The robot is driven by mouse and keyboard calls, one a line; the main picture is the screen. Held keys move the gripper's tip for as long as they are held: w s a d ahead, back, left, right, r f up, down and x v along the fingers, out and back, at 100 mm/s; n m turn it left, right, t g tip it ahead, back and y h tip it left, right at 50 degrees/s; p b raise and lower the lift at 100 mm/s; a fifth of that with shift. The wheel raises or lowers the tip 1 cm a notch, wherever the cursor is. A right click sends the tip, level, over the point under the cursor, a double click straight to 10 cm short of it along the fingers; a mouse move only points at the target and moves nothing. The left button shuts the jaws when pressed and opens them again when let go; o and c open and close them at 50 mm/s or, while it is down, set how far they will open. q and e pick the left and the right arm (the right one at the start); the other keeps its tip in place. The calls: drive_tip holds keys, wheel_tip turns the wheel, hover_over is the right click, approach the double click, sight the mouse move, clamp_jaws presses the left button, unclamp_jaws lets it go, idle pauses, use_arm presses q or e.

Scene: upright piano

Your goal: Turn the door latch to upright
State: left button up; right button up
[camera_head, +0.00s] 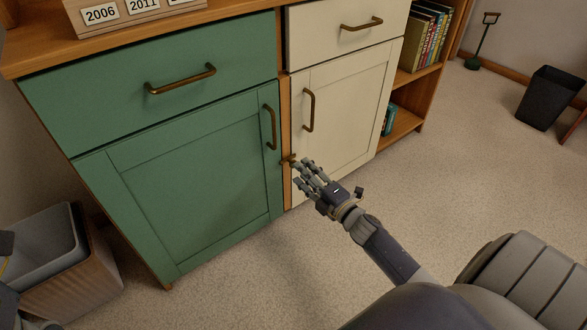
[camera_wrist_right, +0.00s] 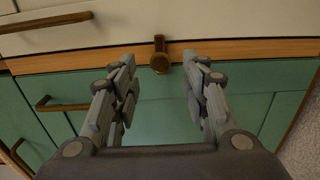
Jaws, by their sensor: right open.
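The door latch (camera_head: 288,159) is a small brown turn-piece on the wooden strip between the green door (camera_head: 200,190) and the cream door (camera_head: 345,110). In the right wrist view the latch (camera_wrist_right: 160,60) shows a round knob on the strip and a short bar reaching to the cream side. It lies sideways across the strip, not along it. My right gripper (camera_head: 307,177) is open, with its fingertips just in front of the latch. In its wrist view the latch sits beyond the gap between the fingers (camera_wrist_right: 160,75). Grey parts at the lower left edge may be my left gripper; its fingers are unclear.
Brown bar handles (camera_head: 269,127) (camera_head: 309,110) stick out from both doors near the latch. Drawers with handles are above. Carpet in front is clear.

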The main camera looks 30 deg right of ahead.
sight(291, 162)
drive_tip(key=shift+w+a+b, duration=0.2)
drive_tip(key=shift+w+b, duration=0.65)
drive_tip(key=shift+w, duration=1.9)
clamp_jaws()
